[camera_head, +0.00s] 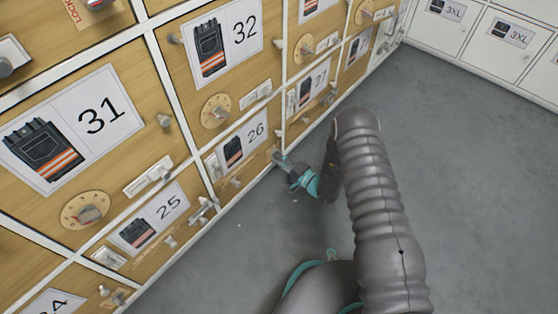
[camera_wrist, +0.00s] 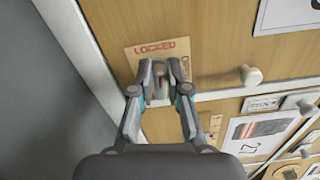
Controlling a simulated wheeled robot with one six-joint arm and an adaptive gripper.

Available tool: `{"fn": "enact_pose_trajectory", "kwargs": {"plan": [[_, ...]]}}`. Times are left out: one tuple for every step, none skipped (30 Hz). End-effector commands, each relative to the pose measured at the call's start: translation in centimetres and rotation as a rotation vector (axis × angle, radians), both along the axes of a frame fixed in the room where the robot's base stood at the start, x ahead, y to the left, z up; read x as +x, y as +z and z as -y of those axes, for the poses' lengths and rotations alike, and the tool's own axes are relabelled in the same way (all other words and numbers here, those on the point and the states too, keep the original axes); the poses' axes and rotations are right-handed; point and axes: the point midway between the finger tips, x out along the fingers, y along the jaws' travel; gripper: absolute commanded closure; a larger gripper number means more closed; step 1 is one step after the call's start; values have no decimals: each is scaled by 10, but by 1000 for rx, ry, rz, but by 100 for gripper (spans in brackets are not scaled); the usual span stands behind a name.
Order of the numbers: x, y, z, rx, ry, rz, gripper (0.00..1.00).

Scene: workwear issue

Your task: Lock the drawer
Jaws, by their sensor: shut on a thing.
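In the wrist view, a cream lock plate (camera_wrist: 150,52) with red LOCKED lettering along its top and OPEN lettering at its right side is fixed to a light wood front (camera_wrist: 215,50). My gripper (camera_wrist: 160,92) is over this plate, with its fingers close together around a small lock piece (camera_wrist: 158,72). The fingers hide much of this piece, so its exact turn is hard to tell. In the head view my gripper (camera_head: 280,158) is low against the cabinet, by the right end of drawer 26 (camera_head: 243,143).
A white knob (camera_wrist: 250,75) stands out right of the plate. A front labelled 27 (camera_wrist: 262,130) is at lower right. Grey floor (camera_head: 455,190) lies open right of the cabinet. White lockers (camera_head: 500,40) stand at the back right.

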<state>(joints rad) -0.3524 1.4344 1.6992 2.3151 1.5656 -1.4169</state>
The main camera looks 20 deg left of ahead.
Motion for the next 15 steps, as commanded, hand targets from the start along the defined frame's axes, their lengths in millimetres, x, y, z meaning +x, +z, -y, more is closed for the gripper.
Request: {"fn": "enact_pose_trajectory", "kwargs": {"plan": [[1, -1, 0, -11, -2, 26, 100], [1, -2, 0, -17, -2, 41, 100], [1, -2, 0, -24, -2, 58, 100], [1, -2, 0, -30, -2, 72, 100], [1, -2, 0, -34, -2, 82, 100], [1, -2, 0, -40, -2, 97, 100], [1, -2, 0, -44, -2, 106, 100], [1, -2, 0, -47, -2, 114, 100], [1, -3, 0, -51, -2, 124, 100], [1, -3, 0, -54, -2, 130, 100], [1, -3, 0, -56, -2, 135, 100], [1, -3, 0, -58, -2, 140, 100], [1, -3, 0, -60, -2, 144, 100], [1, -3, 0, -61, -2, 147, 100], [1, -3, 0, -63, -2, 151, 100]]}}
